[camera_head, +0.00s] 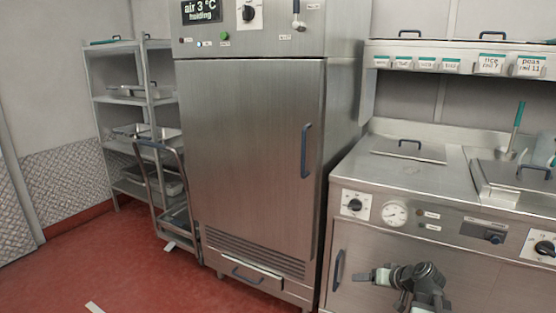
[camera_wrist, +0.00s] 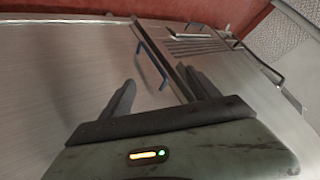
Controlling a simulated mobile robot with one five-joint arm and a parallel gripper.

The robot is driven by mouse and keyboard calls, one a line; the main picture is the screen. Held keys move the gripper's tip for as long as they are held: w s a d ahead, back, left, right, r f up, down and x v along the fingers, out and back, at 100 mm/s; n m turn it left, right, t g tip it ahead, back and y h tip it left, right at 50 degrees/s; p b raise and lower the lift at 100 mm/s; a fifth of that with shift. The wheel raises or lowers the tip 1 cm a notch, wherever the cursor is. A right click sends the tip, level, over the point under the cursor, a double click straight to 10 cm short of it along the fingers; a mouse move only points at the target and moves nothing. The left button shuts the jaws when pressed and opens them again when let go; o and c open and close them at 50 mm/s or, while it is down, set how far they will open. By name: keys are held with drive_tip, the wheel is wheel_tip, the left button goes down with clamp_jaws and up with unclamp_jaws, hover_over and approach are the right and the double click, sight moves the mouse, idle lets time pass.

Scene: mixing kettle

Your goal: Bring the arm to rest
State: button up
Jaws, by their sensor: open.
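My arm shows low at the right in the head view, in front of the steel kettle unit (camera_head: 335,225), with my gripper (camera_head: 368,276) pointing left. In the wrist view my gripper (camera_wrist: 160,88) has its two dark fingers spread apart with nothing held between them. A dark blue door handle (camera_wrist: 152,62) shows beyond and between the fingers. It looks like the handle (camera_head: 338,270) on the front of the kettle unit. I cannot tell the exact gap between fingers and handle.
A tall steel chill cabinet (camera_head: 250,150) stands in the middle, its door shut. A shelf rack (camera_head: 92,85) and a cart (camera_head: 160,195) stand to its left. A ladle handle (camera_head: 518,125) rises at the right. Red floor (camera_head: 130,265) is open at the lower left.

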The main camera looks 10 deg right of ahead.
drive_tip(key=s+a+f+n+g+h, duration=0.1)
drive_tip(key=s+a+f+g, duration=0.2)
drive_tip(key=a, duration=0.5)
drive_tip(key=s+a+f+g+h, duration=0.1)
drive_tip(key=s+a+f+g, duration=0.2)
drive_tip(key=a, duration=0.4)
drive_tip(key=s+a+f+n+g+h, duration=0.1)
drive_tip(key=s+a+f+g, duration=0.2)
drive_tip(key=a, duration=0.5)
wheel_tip(320, 180, up, 34)
drive_tip(key=p, duration=3.3)
drive_tip(key=shift+s+f, duration=0.15)
drive_tip(key=shift+s, duration=0.25)
drive_tip(key=shift+a, duration=0.1)
